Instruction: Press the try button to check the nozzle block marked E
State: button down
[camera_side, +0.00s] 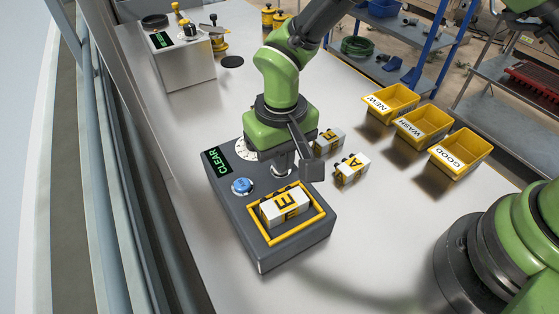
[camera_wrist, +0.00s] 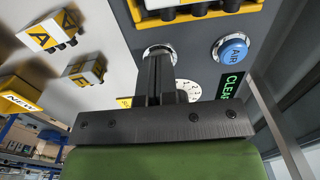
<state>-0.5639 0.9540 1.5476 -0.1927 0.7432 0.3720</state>
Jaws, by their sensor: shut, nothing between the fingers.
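The dark grey test box (camera_side: 285,255) has a green-lit CLEAR display (camera_side: 217,161) and a blue button (camera_side: 242,186), labelled AIR in the wrist view (camera_wrist: 233,48). A white block marked E (camera_side: 285,207) lies inside the yellow frame (camera_side: 262,238) on the box; its edge with black nozzles shows at the top of the wrist view. My gripper (camera_wrist: 158,62) is shut and empty, pointing down over a silver-ringed round button (camera_wrist: 160,50). The fingers partly cover that button, so its label is hidden and contact cannot be told. In the side view my gripper (camera_side: 283,167) is behind the frame.
A white dial (camera_side: 243,149) sits beside the display. Yellow bins NEW (camera_side: 391,101), WASH (camera_side: 424,126) and GOOD (camera_side: 461,152) stand farther right. The front table is clear.

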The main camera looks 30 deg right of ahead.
notch_tip(320, 180, up, 8)
dwell(1.0)
jog(key=s+d+r+m+t+y, duration=0.1)
jog(key=s+d+r+t, duration=0.15)
jog(key=d+r, duration=0.35)
jog(key=s+d+r+m+t+y, duration=0.1)
jog(key=s+d+r, duration=0.2)
jog(key=d+r, duration=0.35)
jog(key=s+d+r+m+t, duration=0.1)
jog(key=s+d+r+t, duration=0.1)
jog(key=s, duration=0.3)
jog(key=s+d+r+m+t, duration=0.1)
jog(key=s+d+r, duration=0.1)
jog(key=s, duration=0.4)
jog(key=shift+d+t, duration=0.15)
jog(key=shift+t, duration=0.2)
